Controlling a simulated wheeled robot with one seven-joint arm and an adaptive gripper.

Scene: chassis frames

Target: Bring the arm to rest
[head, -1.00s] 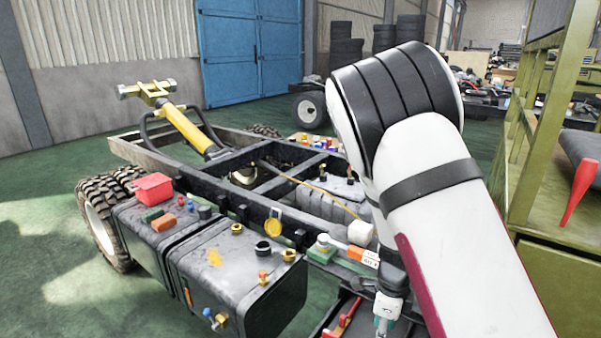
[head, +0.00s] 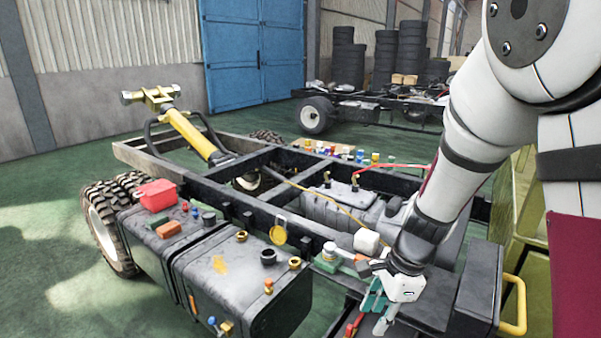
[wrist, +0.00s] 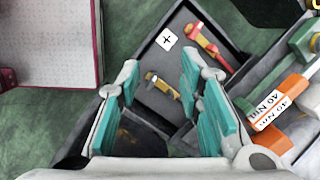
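My arm (head: 480,130) is raised on the right of the head view, bent, with its forearm slanting down and left. My gripper (head: 378,312) points down beside the near right part of the chassis frame (head: 215,195). In the wrist view my gripper (wrist: 160,95) has its teal fingers spread apart, with nothing held between them. Below the fingers is a dark tray (wrist: 140,90) with a red and yellow tool (wrist: 205,44), a smaller yellow-handled tool (wrist: 162,86) and a white card with a plus mark (wrist: 166,39).
An orange and white block (wrist: 270,110) lies right of the fingers. Black tanks (head: 235,275) carry caps and a red box (head: 155,192). A dark box with a yellow handle (head: 515,305) stands right of my gripper. Green floor (head: 50,270) is clear at the left.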

